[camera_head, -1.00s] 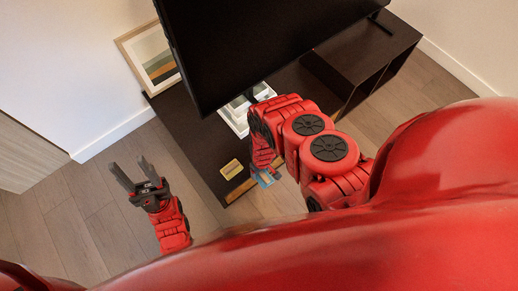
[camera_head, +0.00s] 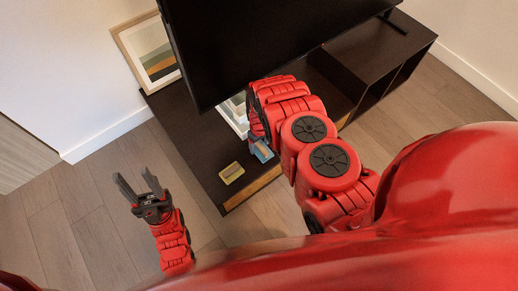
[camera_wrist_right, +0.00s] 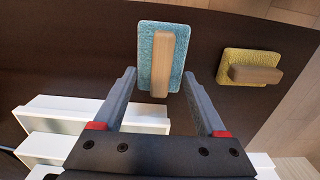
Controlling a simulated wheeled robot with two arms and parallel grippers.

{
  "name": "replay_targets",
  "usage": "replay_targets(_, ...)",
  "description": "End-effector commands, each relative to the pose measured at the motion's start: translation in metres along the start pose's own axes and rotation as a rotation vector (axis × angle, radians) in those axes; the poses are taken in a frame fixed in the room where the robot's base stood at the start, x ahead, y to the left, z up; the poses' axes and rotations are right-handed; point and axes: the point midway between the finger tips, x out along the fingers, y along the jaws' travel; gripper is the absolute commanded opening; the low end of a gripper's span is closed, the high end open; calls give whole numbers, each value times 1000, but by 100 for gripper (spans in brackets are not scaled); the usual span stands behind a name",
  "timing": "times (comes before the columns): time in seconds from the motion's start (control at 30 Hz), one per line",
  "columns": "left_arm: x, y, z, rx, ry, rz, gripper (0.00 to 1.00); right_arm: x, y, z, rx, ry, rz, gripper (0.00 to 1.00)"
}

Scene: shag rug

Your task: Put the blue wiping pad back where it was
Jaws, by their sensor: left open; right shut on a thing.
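The blue wiping pad (camera_wrist_right: 146,40) has a light wooden handle on it. It also shows in the head view (camera_head: 262,152), partly hidden by my right arm. My right gripper (camera_wrist_right: 158,73) is shut on the blue pad, with one finger at each side of it. The pad is over the dark TV stand; I cannot tell whether it touches the top. My left gripper (camera_head: 133,174) is open and empty, over the floor left of the stand.
A yellow pad (camera_head: 231,172) with a wooden handle lies on the dark stand (camera_head: 190,135) near its front edge, and also shows in the wrist view (camera_wrist_right: 235,57). White stepped trays (camera_wrist_right: 75,112) stand nearby. The TV (camera_head: 260,40) and a framed picture (camera_head: 148,50) are behind.

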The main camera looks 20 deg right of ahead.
Motion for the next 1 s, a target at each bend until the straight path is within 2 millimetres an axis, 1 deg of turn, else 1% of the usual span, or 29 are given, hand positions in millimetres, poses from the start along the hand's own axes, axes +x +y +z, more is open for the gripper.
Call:
replay_targets(0.1, -3, 0, 1, 0, 0, 0, 50, 1, 4, -8, -1, 4, 1, 29)
replay_targets(0.27, -6, 0, 1, 0, 0, 0, 50, 5, 5, -9, -1, 0, 0, 29)
replay_targets(0.43, -17, 1, 3, 0, 0, 0, 50, 27, 5, -9, -1, 0, 0, 29)
replay_targets(0.53, -21, 1, 4, 0, 0, 0, 50, 37, 5, -8, -1, 0, 0, 29)
replay_targets(0.87, -21, 1, 4, 0, 0, 0, 50, 38, 5, -9, -1, 1, 0, 29)
replay_targets(0.9, -21, 1, 4, 0, 0, 0, 50, 38, 5, -9, -1, 1, 0, 76)
replay_targets(0.97, -21, 1, 4, 0, 0, 0, 50, 38, 5, -9, -1, 1, 0, 86)
replay_targets(1.0, -21, 1, 4, 0, 0, 0, 50, 38, 5, -9, -1, 1, 0, 94)
